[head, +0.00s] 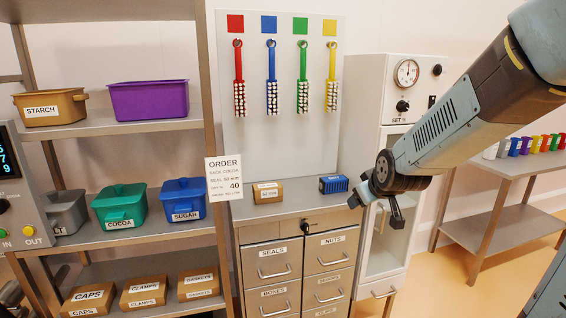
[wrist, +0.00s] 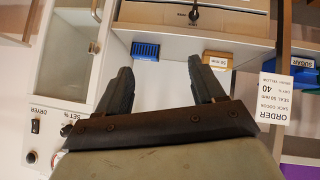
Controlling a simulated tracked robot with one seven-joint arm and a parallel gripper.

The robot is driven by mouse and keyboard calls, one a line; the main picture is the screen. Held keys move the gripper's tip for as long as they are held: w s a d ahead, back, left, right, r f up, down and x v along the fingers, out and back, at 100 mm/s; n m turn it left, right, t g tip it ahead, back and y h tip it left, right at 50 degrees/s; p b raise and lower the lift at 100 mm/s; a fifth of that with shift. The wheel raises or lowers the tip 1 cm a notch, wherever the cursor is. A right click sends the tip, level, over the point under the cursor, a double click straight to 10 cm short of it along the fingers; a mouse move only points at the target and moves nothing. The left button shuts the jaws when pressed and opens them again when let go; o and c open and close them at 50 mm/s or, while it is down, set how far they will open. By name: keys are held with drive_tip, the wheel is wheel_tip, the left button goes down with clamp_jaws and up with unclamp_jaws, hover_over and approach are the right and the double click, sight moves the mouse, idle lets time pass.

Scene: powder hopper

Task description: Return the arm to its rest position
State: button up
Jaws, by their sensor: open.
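My arm (head: 455,120) reaches in from the upper right in the head view. My gripper (head: 393,208) hangs in front of the white dryer cabinet, to the right of the drawer unit. In the wrist view my gripper (wrist: 163,85) shows two dark fingers spread apart, with nothing between them. A blue ribbed block (head: 334,184) and a small cardboard box (head: 268,192) stand on the counter to the left of my gripper, apart from it. They also show beyond the fingers in the wrist view, the blue block (wrist: 145,51) and the box (wrist: 217,60).
The dryer cabinet (head: 366,95) with a gauge stands close behind my gripper. The drawer unit (head: 300,235) has a key in its top. Shelves (head: 140,125) with bins are at left. A side table (head: 500,165) with coloured cups stands at right. Open floor (head: 445,285) lies below.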

drive_tip(key=s+d+r+m+g, duration=0.1)
drive_tip(key=s+r, duration=0.3)
drive_tip(key=s, duration=0.7)
drive_tip(key=s+d+r+m+g, duration=0.1)
drive_tip(key=s+r+m+g, duration=0.2)
drive_tip(key=s, duration=0.9)
drive_tip(key=shift+s+r+m+h, duration=0.2)
drive_tip(key=shift+r+m+h, duration=0.1)
drive_tip(key=shift+r+m, duration=0.35)
